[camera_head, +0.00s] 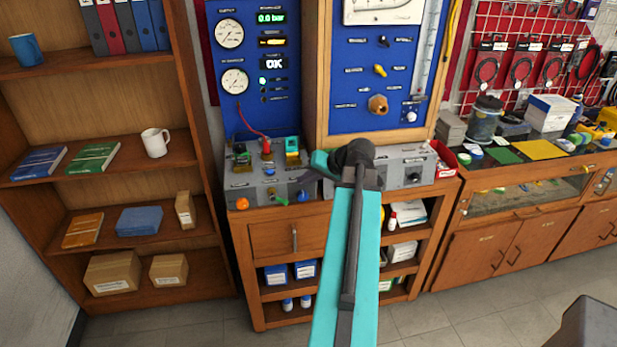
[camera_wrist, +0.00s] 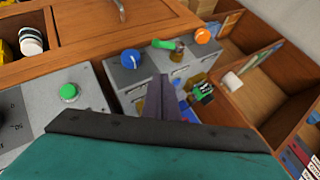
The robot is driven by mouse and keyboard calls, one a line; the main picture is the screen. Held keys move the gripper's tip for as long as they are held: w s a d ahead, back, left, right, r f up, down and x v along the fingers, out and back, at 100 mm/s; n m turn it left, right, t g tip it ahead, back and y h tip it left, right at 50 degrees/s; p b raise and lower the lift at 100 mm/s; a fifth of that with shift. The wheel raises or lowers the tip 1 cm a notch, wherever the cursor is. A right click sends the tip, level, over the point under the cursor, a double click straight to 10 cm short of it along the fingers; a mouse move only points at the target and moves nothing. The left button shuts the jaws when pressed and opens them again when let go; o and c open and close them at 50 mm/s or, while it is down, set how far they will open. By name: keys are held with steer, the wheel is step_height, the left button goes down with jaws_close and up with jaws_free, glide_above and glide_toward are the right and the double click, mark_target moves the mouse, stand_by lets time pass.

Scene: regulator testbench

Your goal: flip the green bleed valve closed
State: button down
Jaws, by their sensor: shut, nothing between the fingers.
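The green bleed valve is a small green lever (camera_head: 281,200) low on the front of the grey bench unit, between an orange knob (camera_head: 242,203) and a blue knob (camera_head: 303,196). My gripper (camera_wrist: 160,80) is shut and empty. Its fingertips appear just short of the lever and apart from it. In the head view my arm hides part of the unit right of the lever.
A green button (camera_wrist: 69,92) sits on the neighbouring grey panel. Black-and-green fittings (camera_head: 240,152) and a red hose (camera_head: 252,122) stand at the back of the unit. The gauge panel (camera_head: 270,85) rises behind. A shelf (camera_head: 150,95) stands to the left.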

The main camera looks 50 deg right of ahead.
mark_target(280, 200)
steer(key=shift+w+a+f+p, duration=0.4)
steer(key=shift+w+f+p, duration=0.15)
steer(key=shift+w+f, duration=0.45)
steer(key=shift+w+a+f+p, duration=0.35)
steer(key=shift+w+f+p, duration=0.25)
steer(key=shift+f, duration=0.75)
steer(key=shift+w+a+f+p, duration=0.45)
steer(key=shift+w+f, duration=0.45)
steer(key=shift+f, duration=0.25)
steer(key=shift+f, duration=0.1)
